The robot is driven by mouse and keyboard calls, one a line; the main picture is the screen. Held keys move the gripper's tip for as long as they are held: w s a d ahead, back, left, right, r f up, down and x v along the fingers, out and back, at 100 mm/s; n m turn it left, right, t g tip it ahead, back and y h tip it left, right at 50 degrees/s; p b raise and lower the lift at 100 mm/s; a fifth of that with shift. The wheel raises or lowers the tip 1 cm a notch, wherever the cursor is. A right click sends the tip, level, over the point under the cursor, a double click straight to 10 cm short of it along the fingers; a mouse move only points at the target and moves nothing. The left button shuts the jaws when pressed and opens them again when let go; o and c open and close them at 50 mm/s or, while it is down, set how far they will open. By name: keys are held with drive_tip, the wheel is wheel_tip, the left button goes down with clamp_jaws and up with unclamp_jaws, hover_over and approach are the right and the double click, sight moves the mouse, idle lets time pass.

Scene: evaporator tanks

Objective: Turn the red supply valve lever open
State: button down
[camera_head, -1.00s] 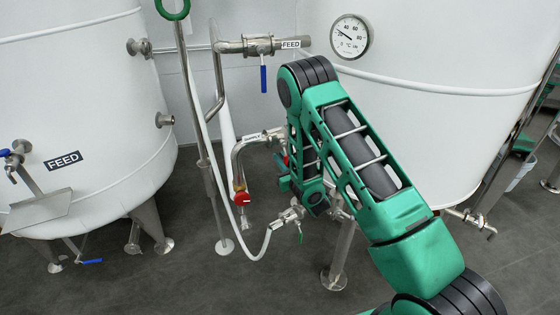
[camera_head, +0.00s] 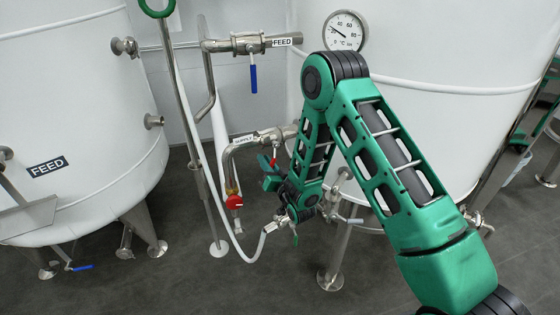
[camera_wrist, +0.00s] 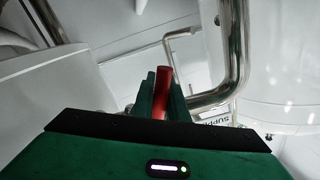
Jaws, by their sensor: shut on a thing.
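The supply valve (camera_head: 270,137) sits on a steel pipe with a SUPPLY label, in front of the right tank. Its red lever (camera_head: 274,154) hangs down from the valve body in the head view. My gripper (camera_head: 269,171) is at the lever, below the valve. In the wrist view, the red lever (camera_wrist: 163,92) stands between the green fingers of my gripper (camera_wrist: 160,97), which are shut on it. The lever's lower part is hidden by the fingers and the dark edge of my gripper. The SUPPLY label (camera_wrist: 218,121) shows partly beside the fingers.
A steel pipe with a red knob (camera_head: 234,201) and a white hose (camera_head: 243,257) run close to the left of my gripper. A feed valve with a blue lever (camera_head: 253,79) is above. The right tank (camera_head: 430,45) stands close behind my arm.

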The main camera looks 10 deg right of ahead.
drive_tip(key=shift+s+a+r+m, duration=0.15)
drive_tip(key=shift+a+r+m, duration=0.25)
drive_tip(key=shift+m, duration=0.45)
drive_tip(key=shift+s+a+r+m, duration=0.2)
drive_tip(key=shift+a+r+m, duration=0.2)
drive_tip(key=shift+m, duration=0.5)
drive_tip(key=shift+s+a+r+m, duration=0.15)
drive_tip(key=shift+a+r+m, duration=0.2)
drive_tip(key=shift+m, duration=0.5)
drive_tip(key=shift+a, duration=0.1)
drive_tip(key=c, duration=1.8)
unclamp_jaws()
drive_tip(key=shift+o, duration=0.2)
drive_tip(key=shift+s+a+r, duration=0.1)
